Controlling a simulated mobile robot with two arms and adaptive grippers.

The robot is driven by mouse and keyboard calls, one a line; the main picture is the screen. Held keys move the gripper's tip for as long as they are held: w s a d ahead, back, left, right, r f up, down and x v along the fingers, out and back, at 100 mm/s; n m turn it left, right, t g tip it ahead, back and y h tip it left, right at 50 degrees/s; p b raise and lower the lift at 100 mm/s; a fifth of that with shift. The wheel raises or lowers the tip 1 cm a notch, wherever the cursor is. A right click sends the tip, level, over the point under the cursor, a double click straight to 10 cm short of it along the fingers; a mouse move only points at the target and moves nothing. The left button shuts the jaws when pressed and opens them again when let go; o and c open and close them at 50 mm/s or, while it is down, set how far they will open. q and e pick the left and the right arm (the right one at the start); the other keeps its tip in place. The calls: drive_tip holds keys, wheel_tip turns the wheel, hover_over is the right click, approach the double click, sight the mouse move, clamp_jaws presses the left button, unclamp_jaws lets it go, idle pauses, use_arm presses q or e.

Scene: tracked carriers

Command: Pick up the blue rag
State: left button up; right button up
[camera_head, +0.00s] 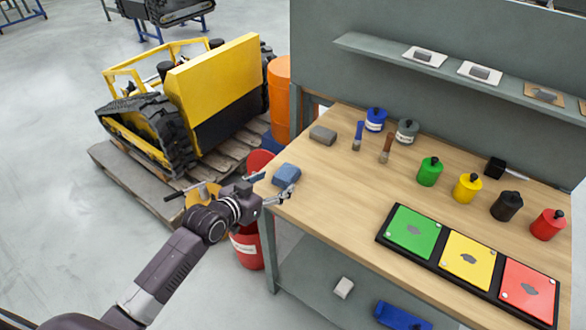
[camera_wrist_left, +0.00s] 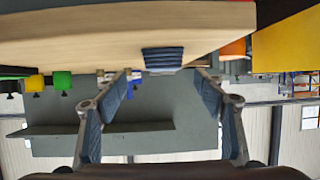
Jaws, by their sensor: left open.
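The blue rag (camera_head: 286,174) is a small folded block at the left front corner of the wooden workbench (camera_head: 335,200). My left gripper (camera_head: 273,186) is open at that corner, with its fingers on either side of the rag's near side. The left wrist view looks upside down and shows the blue rag (camera_wrist_left: 162,59) at the bench edge, beyond and between the spread fingertips (camera_wrist_left: 167,78). The gripper is empty, and whether a finger touches the rag cannot be told. My right gripper is not in view.
A grey block (camera_head: 323,134) lies behind the rag. Brushes, coloured pots (camera_head: 430,171) and a tray of coloured plates (camera_head: 470,262) stand farther right. Red and orange drums (camera_head: 279,95) and a pallet with a yellow tracked carrier (camera_head: 215,90) stand left of the bench.

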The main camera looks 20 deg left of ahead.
sight(283, 175)
use_arm(q)
drive_tip(key=shift+w+d, duration=0.2)
drive_tip(key=shift+w, duration=0.3)
drive_tip(key=shift+w+d, duration=0.15)
drive_tip(key=shift+w, duration=0.3)
drive_tip(key=shift+w+d+f, duration=0.1)
drive_tip(key=shift+w+f, duration=0.1)
drive_tip(key=shift+w, duration=0.25)
drive_tip(key=shift+w+f, duration=0.3)
drive_tip(key=shift+w, duration=0.25)
drive_tip(key=x, duration=0.3)
drive_tip(key=shift+w+f+p, duration=0.1)
drive_tip(key=shift+f+p, duration=0.1)
drive_tip(key=shift+p, duration=0.1)
drive_tip(key=shift+w+f, duration=0.15)
drive_tip(key=shift+w, duration=0.2)
drive_tip(key=c, duration=1.2)
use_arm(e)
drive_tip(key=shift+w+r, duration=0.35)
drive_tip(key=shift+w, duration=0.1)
